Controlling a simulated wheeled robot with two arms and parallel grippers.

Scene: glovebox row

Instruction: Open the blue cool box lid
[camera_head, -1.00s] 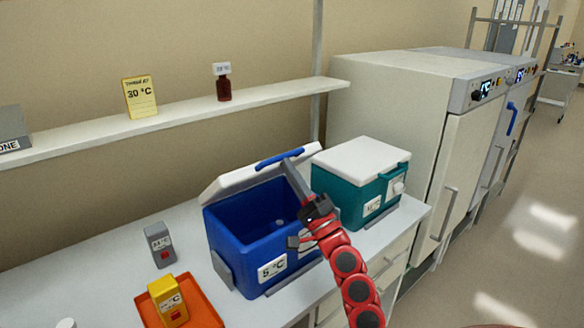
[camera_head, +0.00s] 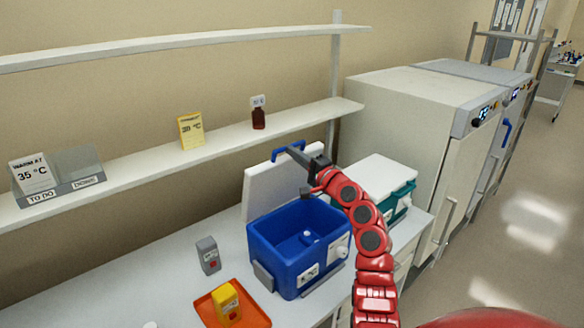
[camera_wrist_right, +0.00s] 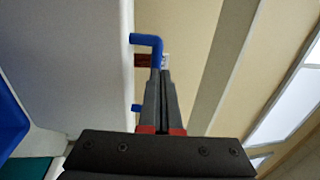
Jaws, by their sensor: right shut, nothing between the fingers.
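The blue cool box (camera_head: 283,272) stands on the bench with its inside exposed. Its white lid (camera_head: 262,190) is open and stands about upright at the back of the box. The lid's blue handle (camera_head: 276,155) is at the lid's upper edge; it also shows in the right wrist view (camera_wrist_right: 147,40). My right gripper (camera_head: 292,150) is shut and empty. Its fingertips (camera_wrist_right: 162,72) are right by the handle, and I cannot tell whether they touch it. My right forearm hides part of the lid's right side. My left gripper is not in view.
A teal cool box (camera_head: 397,205) with a shut white lid (camera_head: 375,174) stands just right, partly behind my arm. A shelf (camera_head: 230,135) runs behind.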

